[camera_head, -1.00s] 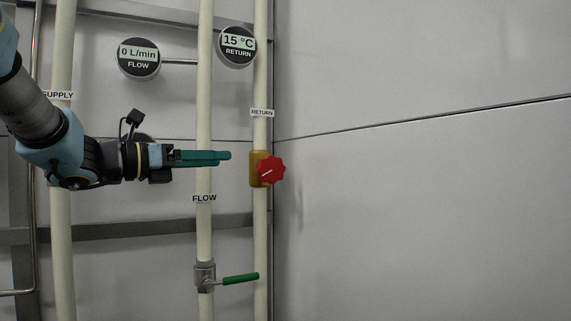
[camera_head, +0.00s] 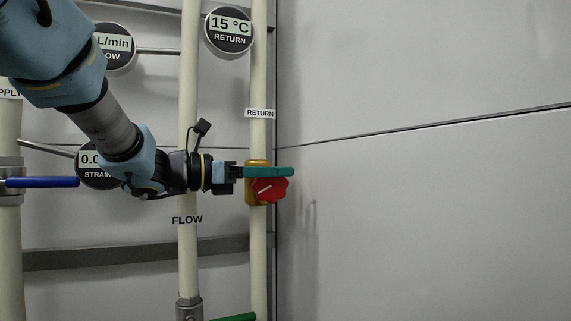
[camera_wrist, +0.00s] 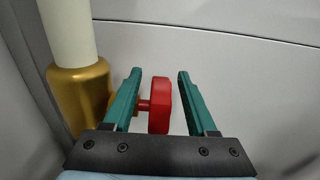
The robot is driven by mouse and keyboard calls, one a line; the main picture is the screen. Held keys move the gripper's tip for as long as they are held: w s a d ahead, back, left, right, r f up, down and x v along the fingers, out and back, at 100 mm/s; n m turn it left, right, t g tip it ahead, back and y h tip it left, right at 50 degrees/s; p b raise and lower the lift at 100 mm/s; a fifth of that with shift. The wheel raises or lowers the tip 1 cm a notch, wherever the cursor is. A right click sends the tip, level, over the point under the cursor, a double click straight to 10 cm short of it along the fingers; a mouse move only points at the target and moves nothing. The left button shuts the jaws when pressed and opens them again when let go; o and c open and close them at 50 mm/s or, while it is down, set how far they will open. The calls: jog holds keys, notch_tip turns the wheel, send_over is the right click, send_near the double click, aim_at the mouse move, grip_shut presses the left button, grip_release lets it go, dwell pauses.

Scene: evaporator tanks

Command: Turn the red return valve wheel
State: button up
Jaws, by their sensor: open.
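The red return valve wheel (camera_head: 270,190) is a lobed knob with a white line on its face, mounted on a brass valve body (camera_head: 254,197) on the return pipe. In the wrist view the red wheel (camera_wrist: 159,105) shows edge-on with its stem, in front of the brass body (camera_wrist: 78,95). My gripper (camera_head: 292,172) is open, its green fingers level with the wheel's upper edge in the head view. In the wrist view my gripper (camera_wrist: 159,75) has one finger on each side of the wheel. The left finger crosses near the stem. Gaps show beside the wheel; contact is not visible.
The return pipe (camera_head: 259,70) runs vertically behind the valve, with the flow pipe (camera_head: 188,90) to its left. A blue lever (camera_head: 42,182) and a green lever (camera_head: 234,317) stick out from pipes. A bare wall (camera_head: 430,200) lies right.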

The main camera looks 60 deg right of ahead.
jog(key=shift+p+x, duration=0.35)
jog(key=shift+x, duration=0.9)
grip_shut()
